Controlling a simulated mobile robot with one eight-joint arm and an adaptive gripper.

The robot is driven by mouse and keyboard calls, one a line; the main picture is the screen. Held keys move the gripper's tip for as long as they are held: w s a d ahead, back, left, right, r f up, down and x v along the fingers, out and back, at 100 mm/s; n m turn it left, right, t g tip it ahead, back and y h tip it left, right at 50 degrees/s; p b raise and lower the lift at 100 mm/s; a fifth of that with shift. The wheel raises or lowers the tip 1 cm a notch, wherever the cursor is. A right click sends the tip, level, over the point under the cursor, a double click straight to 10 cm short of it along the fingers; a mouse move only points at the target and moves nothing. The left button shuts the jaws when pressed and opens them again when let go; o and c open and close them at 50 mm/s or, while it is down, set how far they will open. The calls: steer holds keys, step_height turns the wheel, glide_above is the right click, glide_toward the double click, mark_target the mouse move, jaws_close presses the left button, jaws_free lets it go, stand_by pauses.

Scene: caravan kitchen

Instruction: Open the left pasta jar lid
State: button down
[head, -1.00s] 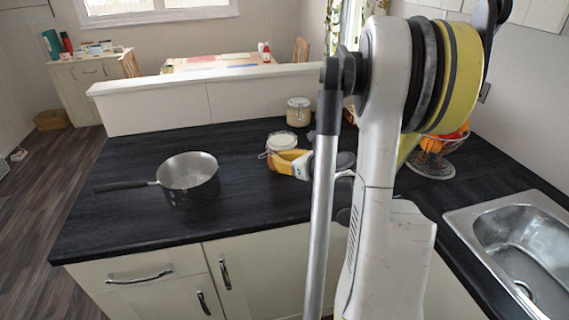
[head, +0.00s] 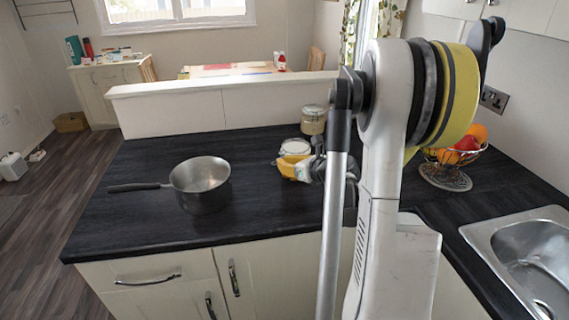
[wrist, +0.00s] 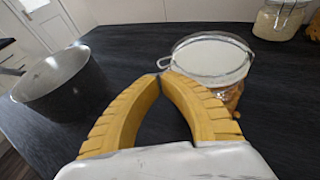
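The left pasta jar (head: 295,147) is a glass jar with a pale round top. It stands on the dark counter, and my gripper hides its lower front in the head view. In the wrist view the jar (wrist: 212,62) is just beyond my fingers, with a metal wire clasp at its left rim. I cannot tell whether its lid is raised. My gripper (wrist: 160,78) has yellow ribbed fingers whose tips come together near the clasp, with nothing clearly held between them. In the head view my gripper (head: 286,168) is low in front of the jar.
A second glass jar (head: 313,120) stands behind, near the low white partition (head: 220,100). A grey saucepan (head: 201,183) sits to the left, its handle pointing left. A wire fruit bowl (head: 447,172) and the sink (head: 530,262) are at right. The counter between pan and jar is clear.

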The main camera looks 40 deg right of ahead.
steer(key=shift+r+m+y, duration=0.3)
steer(key=shift+r, duration=0.15)
step_height(320, 180, up, 12)
steer(key=f+m+y+p, duration=0.1)
steer(key=m+y+p, duration=0.1)
steer(key=m+p, duration=0.35)
glide_above(300, 147)
steer(key=shift+a+r+n+t+p, duration=0.1)
steer(key=shift+r+n+t+p, duration=0.15)
steer(key=shift+n+t+p, duration=0.1)
steer(key=shift+d, duration=0.25)
stand_by(0.9)
